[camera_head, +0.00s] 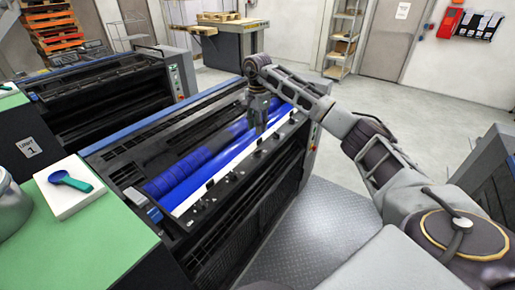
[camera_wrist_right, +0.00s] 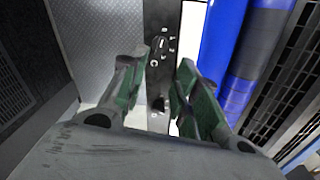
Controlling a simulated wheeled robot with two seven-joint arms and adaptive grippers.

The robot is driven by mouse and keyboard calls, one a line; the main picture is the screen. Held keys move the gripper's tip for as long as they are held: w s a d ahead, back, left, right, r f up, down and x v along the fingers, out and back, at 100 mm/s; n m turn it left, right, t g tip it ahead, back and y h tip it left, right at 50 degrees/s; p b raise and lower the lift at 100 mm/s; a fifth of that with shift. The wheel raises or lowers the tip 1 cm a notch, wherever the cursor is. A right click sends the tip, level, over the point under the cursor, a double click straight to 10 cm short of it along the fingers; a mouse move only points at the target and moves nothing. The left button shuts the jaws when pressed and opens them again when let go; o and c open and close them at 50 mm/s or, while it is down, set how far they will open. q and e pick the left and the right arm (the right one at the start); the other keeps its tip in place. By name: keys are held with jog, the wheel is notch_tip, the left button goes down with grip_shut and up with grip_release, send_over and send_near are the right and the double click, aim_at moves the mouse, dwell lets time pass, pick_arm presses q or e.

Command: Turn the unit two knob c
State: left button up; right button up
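The black rail with several small knobs (camera_head: 230,177) runs along the near edge of the blue-inked unit. In the right wrist view the rail shows a small knob (camera_wrist_right: 161,43) ringed by white marks, with a white letter C printed beside it. My right gripper (camera_head: 262,122) is over the far part of this rail, pointing down. In the right wrist view its two green-padded fingers (camera_wrist_right: 163,64) are apart on either side of the rail, with nothing between the tips; contact with the knob cannot be told. My left gripper is not in view.
Blue rollers (camera_head: 190,172) lie beside the rail. A second machine (camera_head: 100,95) stands behind, and a sign reading unit 1 (camera_head: 30,147) is at left. A green-topped table (camera_head: 90,245) holds a white block (camera_head: 70,200) with a teal scoop. Metal floor plate (camera_head: 310,225) is clear.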

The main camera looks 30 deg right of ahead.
aim_at(258, 150)
jog(key=shift+f+p, duration=1.05)
jog(key=shift+f, duration=4.85)
grip_shut()
